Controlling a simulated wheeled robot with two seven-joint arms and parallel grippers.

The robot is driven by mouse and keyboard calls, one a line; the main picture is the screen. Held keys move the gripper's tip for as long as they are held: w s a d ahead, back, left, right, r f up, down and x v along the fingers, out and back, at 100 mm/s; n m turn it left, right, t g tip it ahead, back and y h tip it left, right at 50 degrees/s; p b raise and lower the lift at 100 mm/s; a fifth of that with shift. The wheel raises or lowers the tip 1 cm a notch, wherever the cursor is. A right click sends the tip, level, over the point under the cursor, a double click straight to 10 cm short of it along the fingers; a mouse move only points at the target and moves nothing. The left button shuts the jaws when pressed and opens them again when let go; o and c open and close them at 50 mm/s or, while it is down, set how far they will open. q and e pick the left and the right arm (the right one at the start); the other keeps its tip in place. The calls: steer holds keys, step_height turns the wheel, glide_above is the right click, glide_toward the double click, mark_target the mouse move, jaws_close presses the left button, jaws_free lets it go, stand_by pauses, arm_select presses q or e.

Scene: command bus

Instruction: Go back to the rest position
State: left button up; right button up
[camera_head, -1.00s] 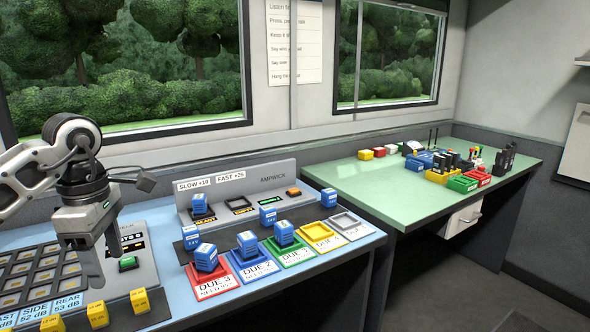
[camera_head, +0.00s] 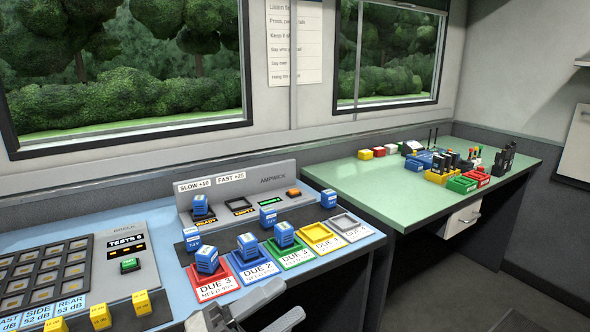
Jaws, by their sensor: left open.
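My left gripper (camera_head: 288,302) is at the bottom of the head view, low in front of the near edge of the blue desk (camera_head: 365,242). Its two fingers point right and stand apart, with nothing between them. It is clear of the blocks and trays. Part of its arm is cut off by the bottom edge. My right gripper does not show.
On the desk, blue blocks stand at the red tray (camera_head: 226,284), blue tray (camera_head: 261,268) and green tray (camera_head: 300,254). The yellow tray (camera_head: 318,239) and grey tray (camera_head: 347,223) are empty. A keyed console (camera_head: 128,264) is at left; a green table (camera_head: 350,182) stands beyond.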

arm_select(q)
steer(key=s+a+f+n+t+y, duration=0.1)
steer(key=a+f+n+t+y, duration=0.25)
steer(key=f+n+y, duration=0.55)
steer(key=s+a+f+n+t+y, duration=0.1)
steer(key=a+f+n+t+y, duration=0.35)
steer(key=n, duration=0.95)
steer(key=s+a+f+n+g+y, duration=0.3)
steer(key=s+f+n+g, duration=0.3)
steer(key=s+f, duration=0.3)
steer(key=shift+s+f+g+p, duration=0.25)
steer(key=shift+f+g+p, duration=0.15)
steer(key=shift+f+g, duration=0.35)
steer(key=shift+o, duration=0.4)
steer(key=shift+a, duration=0.1)
